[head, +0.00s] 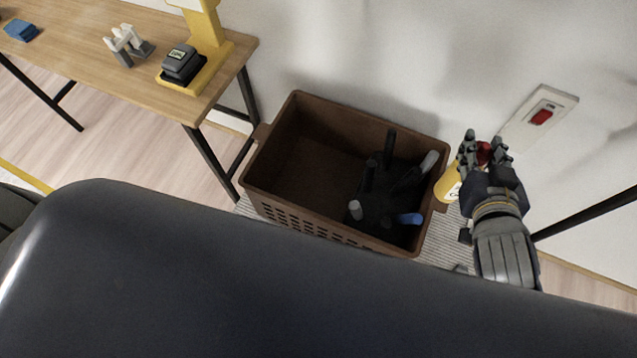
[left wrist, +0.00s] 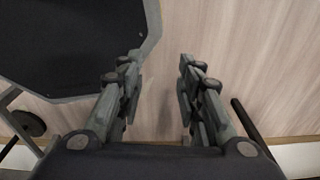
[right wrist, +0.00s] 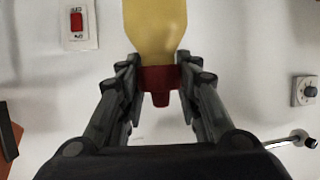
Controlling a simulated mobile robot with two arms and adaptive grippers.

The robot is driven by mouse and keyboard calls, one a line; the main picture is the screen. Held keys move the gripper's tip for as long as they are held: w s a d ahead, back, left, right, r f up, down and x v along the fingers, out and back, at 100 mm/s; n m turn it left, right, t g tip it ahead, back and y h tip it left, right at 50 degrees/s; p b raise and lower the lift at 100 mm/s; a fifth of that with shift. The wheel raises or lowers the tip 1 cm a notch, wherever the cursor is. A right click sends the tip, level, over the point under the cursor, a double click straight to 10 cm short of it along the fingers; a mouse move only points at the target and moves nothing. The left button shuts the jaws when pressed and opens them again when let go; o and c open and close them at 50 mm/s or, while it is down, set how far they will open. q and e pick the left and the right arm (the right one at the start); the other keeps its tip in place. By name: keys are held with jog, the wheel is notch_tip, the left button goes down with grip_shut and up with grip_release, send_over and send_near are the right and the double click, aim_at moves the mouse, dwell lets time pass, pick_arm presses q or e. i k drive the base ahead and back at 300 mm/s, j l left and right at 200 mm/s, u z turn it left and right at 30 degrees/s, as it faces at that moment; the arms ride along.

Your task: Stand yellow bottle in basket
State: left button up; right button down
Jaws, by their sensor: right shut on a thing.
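The yellow bottle (head: 449,184) with a red cap is in my right gripper (head: 482,150), just outside the right end of the brown basket (head: 300,107). In the right wrist view the bottle (right wrist: 155,28) shows with its red cap (right wrist: 159,84) between the fingers. My right gripper (right wrist: 160,90) is shut on the cap end. The basket is open at the top; its left part is empty and its right part holds a dark caddy with several handles. In the left wrist view my left gripper (left wrist: 160,85) is open and empty above the wood floor.
A wooden table (head: 80,50) with a yellow stand (head: 208,50) and a black device (head: 182,64) is at the upper left. A wall switch (head: 541,115) is behind my right gripper. The dark caddy (head: 380,205) fills the basket's right part.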

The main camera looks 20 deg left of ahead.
aim_at(304, 180)
jog(key=i+l+u, duration=0.2)
jog(key=u, duration=0.25)
jog(key=i+l+u, duration=0.2)
jog(key=u, duration=0.25)
jog(key=i+l+u, duration=0.1)
jog(key=l+u, duration=0.3)
